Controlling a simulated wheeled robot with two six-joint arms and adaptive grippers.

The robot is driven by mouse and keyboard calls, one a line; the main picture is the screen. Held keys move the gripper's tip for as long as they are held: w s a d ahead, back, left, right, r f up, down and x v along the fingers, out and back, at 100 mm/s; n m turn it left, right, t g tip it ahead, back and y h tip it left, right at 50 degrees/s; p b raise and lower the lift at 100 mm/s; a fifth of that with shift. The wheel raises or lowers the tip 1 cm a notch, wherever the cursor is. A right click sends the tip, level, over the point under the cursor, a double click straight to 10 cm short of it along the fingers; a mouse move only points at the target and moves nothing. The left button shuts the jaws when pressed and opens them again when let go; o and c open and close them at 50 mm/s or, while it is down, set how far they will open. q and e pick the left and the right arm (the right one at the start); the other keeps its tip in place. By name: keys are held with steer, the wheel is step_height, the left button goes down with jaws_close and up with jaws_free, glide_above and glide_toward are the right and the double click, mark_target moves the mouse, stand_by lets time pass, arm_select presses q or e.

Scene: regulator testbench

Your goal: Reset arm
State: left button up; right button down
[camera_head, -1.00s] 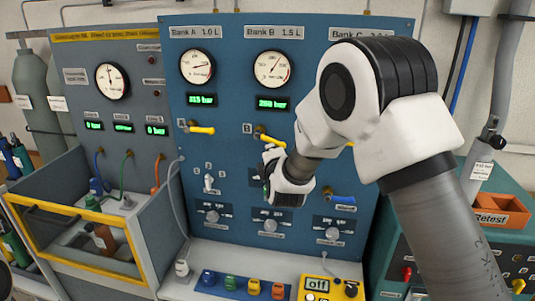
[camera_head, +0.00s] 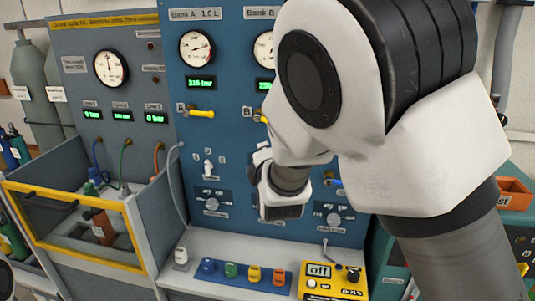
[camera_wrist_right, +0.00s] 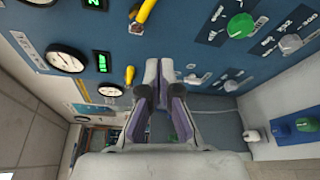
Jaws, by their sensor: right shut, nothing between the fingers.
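My right arm (camera_head: 400,130) fills the right half of the head view, bent at a large white joint. My right gripper (camera_wrist_right: 165,90) shows in the wrist view with its fingers together and nothing between them. It is in front of the blue panel (camera_head: 235,105), apparently not holding any handle; its distance from the panel is hard to judge. In the head view the fingertips are mostly hidden behind my wrist. The arm covers the Bank C area and part of the Bank B gauge (camera_head: 263,50).
Yellow valve handle A (camera_head: 200,113) sticks out under the Bank A gauge (camera_head: 196,47). A yellow-framed bin (camera_head: 75,255) stands at left. Coloured fittings (camera_head: 230,270) and a yellow meter reading off (camera_head: 333,283) lie on the shelf below. An orange tray (camera_head: 513,192) is at right.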

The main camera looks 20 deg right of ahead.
steer(key=shift+s+a+r, duration=0.25)
steer(key=shift+s+a, duration=0.15)
steer(key=shift+s, duration=0.15)
steer(key=shift+d+f, duration=0.1)
steer(key=shift+d, duration=0.05)
